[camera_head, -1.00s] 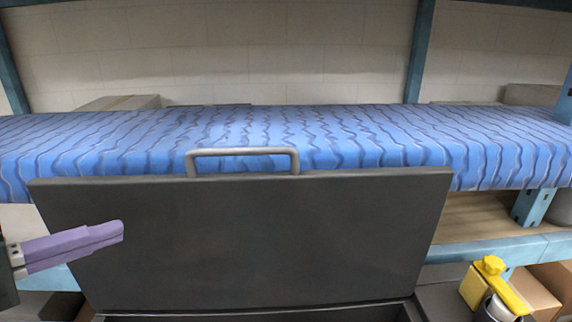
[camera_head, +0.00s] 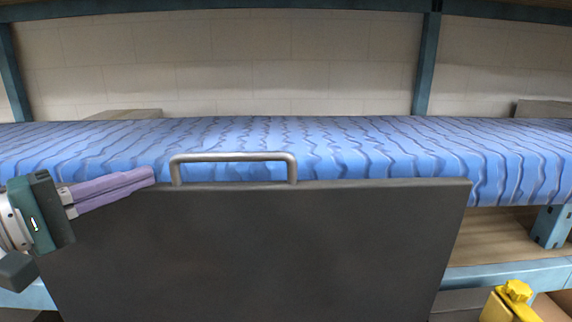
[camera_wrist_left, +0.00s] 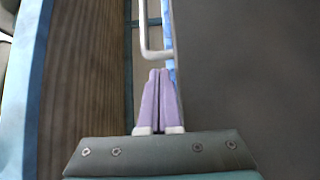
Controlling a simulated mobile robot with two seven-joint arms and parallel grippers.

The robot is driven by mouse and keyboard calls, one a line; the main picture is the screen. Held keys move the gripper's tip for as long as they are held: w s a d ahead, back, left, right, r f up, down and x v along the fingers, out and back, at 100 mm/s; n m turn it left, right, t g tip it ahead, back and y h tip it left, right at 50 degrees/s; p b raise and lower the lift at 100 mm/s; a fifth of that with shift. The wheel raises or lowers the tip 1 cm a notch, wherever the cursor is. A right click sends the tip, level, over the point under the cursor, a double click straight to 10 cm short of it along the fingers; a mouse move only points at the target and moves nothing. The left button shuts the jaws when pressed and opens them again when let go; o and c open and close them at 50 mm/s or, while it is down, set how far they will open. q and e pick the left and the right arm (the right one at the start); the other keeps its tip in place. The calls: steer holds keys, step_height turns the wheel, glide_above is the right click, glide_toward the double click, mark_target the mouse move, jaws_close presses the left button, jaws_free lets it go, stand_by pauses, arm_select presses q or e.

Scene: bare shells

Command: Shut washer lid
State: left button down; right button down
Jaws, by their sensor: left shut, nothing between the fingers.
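The washer lid (camera_head: 270,250) is a dark grey panel standing raised, its flat face toward me. A metal bar handle (camera_head: 233,157) sits on its top edge. My left gripper (camera_head: 153,175) has purple fingers and is shut and empty. In the head view its tips are by the lid's upper left corner, left of the handle. In the left wrist view the shut fingers (camera_wrist_left: 158,75) point toward the handle (camera_wrist_left: 146,45), with the lid (camera_wrist_left: 245,70) filling the right side. I cannot tell if they touch the lid. The washer's opening is out of view. My right gripper is not in view.
A shelf with a blue wavy-patterned cover (camera_head: 370,145) runs behind the lid. A teal post (camera_head: 427,65) rises at the back. A yellow object (camera_head: 510,303) is at the lower right. A wooden lower shelf (camera_head: 490,235) lies right of the lid.

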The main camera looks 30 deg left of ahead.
mark_target(164, 184)
arm_select(q)
steer(key=shift+w+d, duration=0.25)
steer(key=shift+w, duration=0.85)
steer(key=shift+w+d, duration=0.2)
steer(key=shift+w, duration=0.85)
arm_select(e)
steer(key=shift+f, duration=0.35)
arm_select(q)
steer(key=shift+s, duration=0.1)
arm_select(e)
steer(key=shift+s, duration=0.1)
